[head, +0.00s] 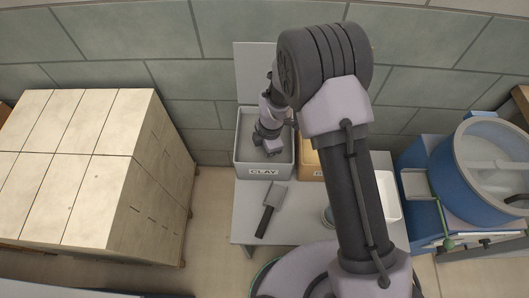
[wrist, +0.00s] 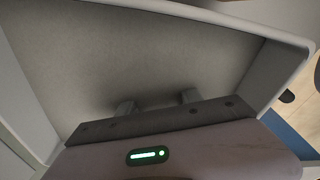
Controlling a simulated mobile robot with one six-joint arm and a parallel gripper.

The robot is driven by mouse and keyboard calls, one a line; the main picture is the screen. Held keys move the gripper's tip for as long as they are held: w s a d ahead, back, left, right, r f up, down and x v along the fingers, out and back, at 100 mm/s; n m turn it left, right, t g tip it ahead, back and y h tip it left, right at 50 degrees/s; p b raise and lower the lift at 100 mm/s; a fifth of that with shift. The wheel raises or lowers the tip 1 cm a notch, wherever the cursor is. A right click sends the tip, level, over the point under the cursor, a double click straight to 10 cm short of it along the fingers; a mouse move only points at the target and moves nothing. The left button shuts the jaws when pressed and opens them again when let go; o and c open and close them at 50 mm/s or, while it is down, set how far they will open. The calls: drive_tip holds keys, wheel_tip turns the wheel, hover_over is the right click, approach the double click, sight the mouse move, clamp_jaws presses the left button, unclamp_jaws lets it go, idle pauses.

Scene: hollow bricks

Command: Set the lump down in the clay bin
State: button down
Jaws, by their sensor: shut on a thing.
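The clay bin (head: 246,171) is a grey open box labelled CLAY on the table against the wall. My gripper (head: 270,149) reaches down into it in the head view. In the wrist view my gripper (wrist: 158,101) shows two short fingers a little apart, with the bin's pale grey floor and walls (wrist: 30,85) around them. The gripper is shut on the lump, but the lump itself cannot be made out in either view. I cannot tell whether it touches the bin floor.
A dark-handled scraper (head: 272,203) lies on the grey table (head: 247,222) in front. A white tray (head: 388,207) and a blue drum mixer (head: 480,185) are right. Large pale blocks (head: 75,175) are stacked left.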

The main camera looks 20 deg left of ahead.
drive_tip(key=c, duration=0.8)
unclamp_jaws()
drive_tip(key=shift+f, duration=0.1)
drive_tip(key=d+r+m+t+p, duration=0.1)
drive_tip(key=d+r+m, duration=0.3)
drive_tip(key=r, duration=0.7)
drive_tip(key=d+r+m+t+y+p, duration=0.15)
drive_tip(key=d+r+m, duration=0.25)
drive_tip(key=r, duration=0.7)
drive_tip(key=d+r+m+h+p, duration=0.15)
drive_tip(key=d+r+m, duration=0.25)
drive_tip(key=r, duration=0.6)
drive_tip(key=s+d+r+m+t, duration=0.1)
drive_tip(key=s+d+r+m, duration=0.2)
drive_tip(key=s+m, duration=0.2)
drive_tip(key=s+d+r+m+t, duration=0.1)
drive_tip(key=s+d+r+m, duration=0.2)
drive_tip(key=s+m, duration=0.2)
drive_tip(key=s+d+r+m+t, duration=0.2)
drive_tip(key=s+d+r+m, duration=0.2)
drive_tip(key=s+m, duration=0.2)
drive_tip(key=shift+s+d+m+y, duration=0.1)
drive_tip(key=shift+m+y, duration=0.3)
drive_tip(key=shift+m, duration=0.4)
